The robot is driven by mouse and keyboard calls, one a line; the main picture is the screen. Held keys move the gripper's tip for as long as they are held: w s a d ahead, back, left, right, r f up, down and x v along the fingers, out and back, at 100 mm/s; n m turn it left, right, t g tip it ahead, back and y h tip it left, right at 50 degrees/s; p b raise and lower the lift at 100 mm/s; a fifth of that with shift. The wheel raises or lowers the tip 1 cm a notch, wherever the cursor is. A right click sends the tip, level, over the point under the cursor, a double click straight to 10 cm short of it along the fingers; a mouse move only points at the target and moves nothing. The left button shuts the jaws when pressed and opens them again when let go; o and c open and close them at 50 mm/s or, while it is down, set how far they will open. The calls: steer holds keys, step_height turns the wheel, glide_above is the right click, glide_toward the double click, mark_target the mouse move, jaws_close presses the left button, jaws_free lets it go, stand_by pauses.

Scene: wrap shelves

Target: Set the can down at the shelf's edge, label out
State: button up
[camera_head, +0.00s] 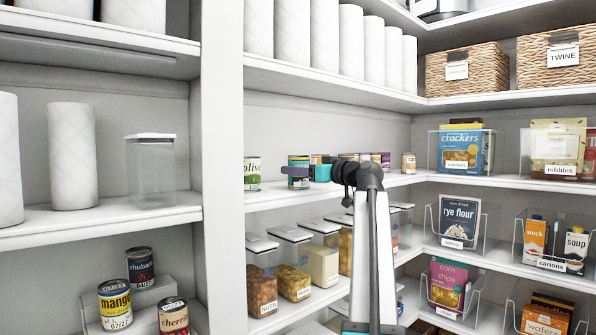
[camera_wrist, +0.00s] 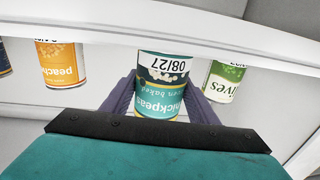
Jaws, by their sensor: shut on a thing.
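The can is a teal and white chickpeas can (camera_wrist: 165,72) with a dark band. In the wrist view it sits between the two purple fingers of my gripper (camera_wrist: 157,92), which is shut on it. Its printed label and the 08/27 date face the wrist camera, and the lettering appears upside down. In the head view, my gripper (camera_head: 295,172) holds the can (camera_head: 298,160) at the middle shelf (camera_head: 275,197), near its front. I cannot tell whether the can's base touches the shelf. The fingers hide part of the can.
An olives can (camera_head: 252,173) stands to the left of the held can; it also shows in the wrist view (camera_wrist: 222,82). A peach can (camera_wrist: 62,62) stands on the other side, with a gap between. Several cans stand farther right. Lidded containers (camera_head: 290,275) fill the shelf below.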

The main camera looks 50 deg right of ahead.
steer(key=shift+f, duration=0.15)
steer(key=o, duration=1.3)
steer(key=shift+r, duration=0.2)
steer(key=s+b, duration=0.4)
steer(key=s, duration=0.8)
steer(key=shift+d, duration=0.15)
